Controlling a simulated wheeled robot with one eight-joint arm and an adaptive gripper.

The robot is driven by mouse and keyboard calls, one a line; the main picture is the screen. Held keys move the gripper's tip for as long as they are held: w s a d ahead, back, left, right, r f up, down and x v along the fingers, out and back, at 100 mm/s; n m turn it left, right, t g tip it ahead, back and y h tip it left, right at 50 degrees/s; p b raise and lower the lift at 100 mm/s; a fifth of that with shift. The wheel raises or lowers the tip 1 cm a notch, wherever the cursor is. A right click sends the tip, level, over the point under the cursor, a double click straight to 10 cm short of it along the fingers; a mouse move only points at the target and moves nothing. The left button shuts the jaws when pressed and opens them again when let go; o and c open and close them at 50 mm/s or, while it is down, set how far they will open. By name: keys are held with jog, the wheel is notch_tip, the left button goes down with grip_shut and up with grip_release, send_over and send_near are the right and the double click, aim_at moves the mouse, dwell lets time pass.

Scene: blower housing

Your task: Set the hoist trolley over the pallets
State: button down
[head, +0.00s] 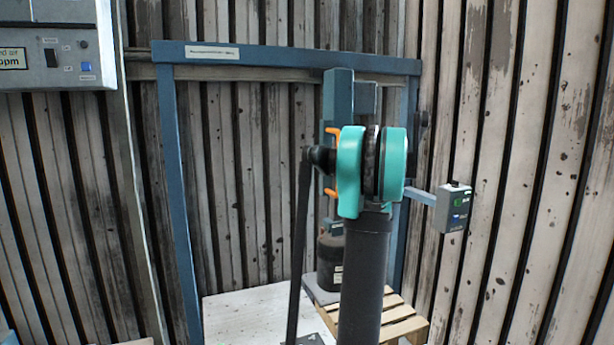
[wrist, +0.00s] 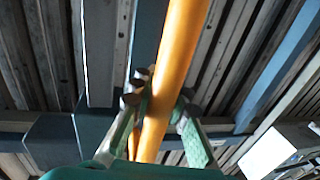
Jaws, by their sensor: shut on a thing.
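The blue hoist trolley (head: 338,95) hangs at the right part of the blue gantry beam (head: 290,57). Its orange handle (head: 331,131) shows in two short pieces beside my teal arm joint, which hides the rest. In the wrist view the handle (wrist: 182,50) runs as a thick orange bar between the fingers of my gripper (wrist: 158,108), which is shut on it. My gripper is hidden behind my arm in the head view. A wooden pallet (head: 408,326) lies on the floor below the trolley, partly covered by my arm.
A dark cylindrical housing (head: 330,262) stands low under the trolley, by the pallet. A white flat surface (head: 250,308) lies to its left. A grey button box (head: 454,209) sticks out at right on a blue bracket. A control panel (head: 55,45) is at upper left.

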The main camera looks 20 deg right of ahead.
jog(key=d, duration=2.1)
jog(key=shift+d, duration=0.35)
jog(key=c, duration=1.7)
grip_release()
jog(key=shift+d, duration=0.15)
jog(key=shift+o, duration=1)
jog(key=s+d, duration=0.2)
jog(key=s, duration=0.9)
jog(key=shift+s, duration=0.4)
jog(key=shift+d, duration=0.1)
